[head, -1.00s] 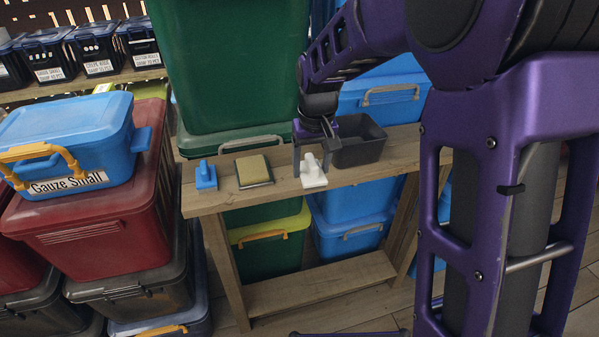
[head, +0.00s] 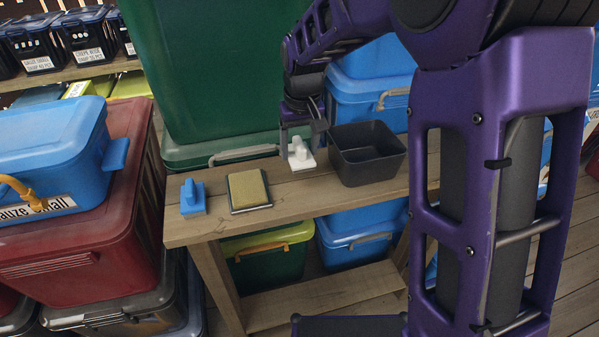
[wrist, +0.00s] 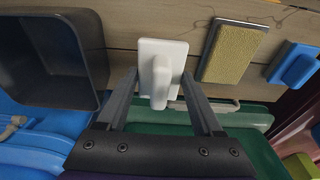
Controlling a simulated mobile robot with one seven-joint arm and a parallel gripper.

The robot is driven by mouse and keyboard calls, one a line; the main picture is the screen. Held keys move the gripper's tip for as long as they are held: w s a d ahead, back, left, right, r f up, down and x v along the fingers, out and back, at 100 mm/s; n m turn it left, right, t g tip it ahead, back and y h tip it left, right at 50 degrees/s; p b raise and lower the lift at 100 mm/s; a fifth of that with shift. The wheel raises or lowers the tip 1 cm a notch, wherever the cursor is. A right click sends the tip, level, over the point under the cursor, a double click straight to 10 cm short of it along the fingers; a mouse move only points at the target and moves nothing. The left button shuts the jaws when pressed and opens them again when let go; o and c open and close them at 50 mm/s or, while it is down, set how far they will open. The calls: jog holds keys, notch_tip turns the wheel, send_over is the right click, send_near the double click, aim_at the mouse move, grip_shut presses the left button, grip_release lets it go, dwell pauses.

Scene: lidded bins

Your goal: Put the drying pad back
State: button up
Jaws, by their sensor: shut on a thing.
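A white block with an upright handle (head: 301,160) is in my gripper (head: 298,140), over the wooden bench between the tan pad and the grey bin. In the wrist view the white block (wrist: 160,60) lies between the two fingers (wrist: 160,100), its handle in the middle. I cannot tell whether its base touches the wood. A tan pad in a dark frame (head: 249,190) lies on the bench to its left. A blue block with a handle (head: 193,196) stands at the bench's left end. None of them carries a readable label showing which is the drying pad.
An open, empty-looking dark grey bin (head: 366,153) stands right beside my gripper. A large green bin (head: 225,70) rises behind the wooden bench (head: 205,225). Stacked red (head: 80,225) and blue bins crowd the left. Bare wood shows in front of the white block.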

aim_at(301, 145)
notch_tip(301, 145, down, 7)
jog(key=shift+b, duration=0.35)
jog(key=shift+f, duration=0.2)
jog(key=o, duration=1.3)
jog(key=shift+r, duration=0.15)
jog(key=r, duration=0.4)
jog(key=s+r+p, duration=0.1)
jog(key=r, duration=0.7)
jog(key=shift+s+d, duration=0.25)
jog(key=shift+s, duration=0.15)
jog(key=shift+w, duration=0.1)
